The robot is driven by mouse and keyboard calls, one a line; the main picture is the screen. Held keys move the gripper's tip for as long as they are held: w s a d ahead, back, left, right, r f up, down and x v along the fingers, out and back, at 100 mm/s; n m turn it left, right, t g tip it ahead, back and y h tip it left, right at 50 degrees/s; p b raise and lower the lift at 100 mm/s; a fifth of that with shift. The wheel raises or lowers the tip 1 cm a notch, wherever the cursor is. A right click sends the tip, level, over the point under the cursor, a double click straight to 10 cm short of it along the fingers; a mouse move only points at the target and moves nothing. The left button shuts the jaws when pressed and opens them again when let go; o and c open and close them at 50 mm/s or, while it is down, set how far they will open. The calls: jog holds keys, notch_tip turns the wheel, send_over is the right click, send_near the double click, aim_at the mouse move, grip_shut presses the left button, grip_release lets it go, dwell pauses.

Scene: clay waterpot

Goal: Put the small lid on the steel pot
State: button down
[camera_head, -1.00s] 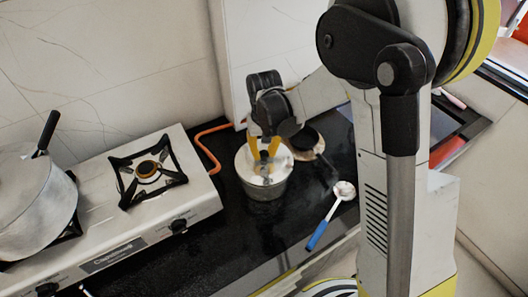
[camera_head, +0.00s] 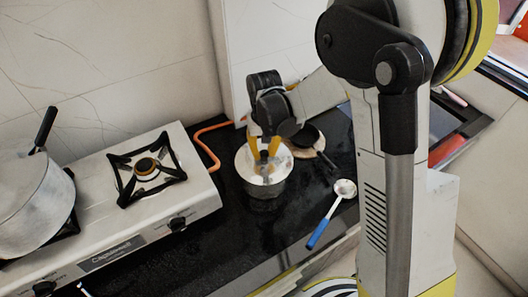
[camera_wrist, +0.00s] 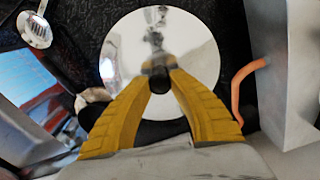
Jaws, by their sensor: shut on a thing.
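The small lid is a shiny round steel disc with a dark knob. In the head view the lid (camera_head: 248,163) lies over the mouth of the steel pot (camera_head: 265,189), which stands on the black counter. I cannot tell whether the lid is fully seated on the rim. My gripper (camera_head: 265,160) is above the pot with its yellow fingers pointing down, shut on the lid's knob. In the wrist view the fingers of my gripper (camera_wrist: 159,82) close on the knob, and the lid (camera_wrist: 125,55) fills the middle and hides the pot.
A white gas stove (camera_head: 150,225) stands to the left, with a large pot (camera_head: 30,205) on its left burner. An orange hose (camera_head: 205,148) runs behind. A ladle with a blue handle (camera_head: 318,234) lies to the right.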

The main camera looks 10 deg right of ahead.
jog(key=shift+f+b, duration=0.2)
jog(key=shift+b, duration=0.1)
dwell(0.4)
jog(key=c, duration=1.2)
grip_release()
notch_tip(320, 180, up, 12)
jog(key=shift+s+r, duration=0.1)
